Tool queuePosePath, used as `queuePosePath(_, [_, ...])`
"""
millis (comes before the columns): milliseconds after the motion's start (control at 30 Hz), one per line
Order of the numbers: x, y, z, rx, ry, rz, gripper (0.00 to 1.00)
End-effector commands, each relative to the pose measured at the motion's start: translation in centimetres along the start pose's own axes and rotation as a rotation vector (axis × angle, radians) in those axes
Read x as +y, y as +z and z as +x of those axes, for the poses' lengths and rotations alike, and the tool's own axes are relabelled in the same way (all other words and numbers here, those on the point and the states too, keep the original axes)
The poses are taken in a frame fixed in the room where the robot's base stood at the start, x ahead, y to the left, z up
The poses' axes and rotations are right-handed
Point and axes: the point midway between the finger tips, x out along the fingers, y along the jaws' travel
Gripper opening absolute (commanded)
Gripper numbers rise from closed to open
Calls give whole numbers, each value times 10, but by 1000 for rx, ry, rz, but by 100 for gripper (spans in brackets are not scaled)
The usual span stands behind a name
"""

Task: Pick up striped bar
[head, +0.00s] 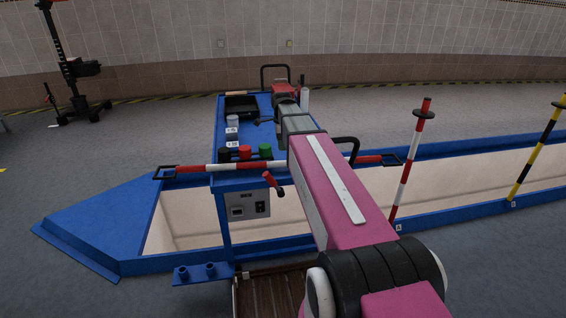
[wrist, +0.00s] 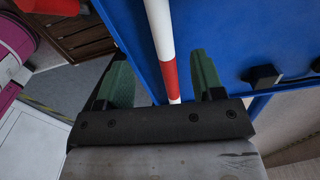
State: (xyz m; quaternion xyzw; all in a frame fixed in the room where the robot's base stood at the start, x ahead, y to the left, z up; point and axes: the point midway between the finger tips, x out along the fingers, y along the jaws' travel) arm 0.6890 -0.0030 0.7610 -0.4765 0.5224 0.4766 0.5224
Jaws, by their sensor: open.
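The striped bar (head: 222,167), banded red and white, lies level across the blue jack in the head view. My arm hides its middle, and its right part shows beyond the arm. In the wrist view a white and red stretch of the bar (wrist: 169,72) runs lengthwise between the two green fingers. My gripper (wrist: 159,60) is open, with a gap between each finger and the bar. Whether the bar is at fingertip depth or below I cannot tell. The gripper is hidden in the head view.
The blue jack (head: 88,240) frames a long pale pit. A red-white post (head: 405,170) and a yellow-black post (head: 533,155) stand upright at the right. Red, black and green knobs (head: 245,152) sit behind the bar. A dark slatted step (head: 270,296) lies in front.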

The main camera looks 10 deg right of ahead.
Motion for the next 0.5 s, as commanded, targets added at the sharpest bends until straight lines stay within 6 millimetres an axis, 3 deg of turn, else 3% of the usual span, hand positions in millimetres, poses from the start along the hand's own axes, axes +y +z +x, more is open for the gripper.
queuePosePath(300, [0, 0, 41, 0, 2, 0, 62])
queuePosePath(500, [0, 0, 53, 0, 1, 0, 62])
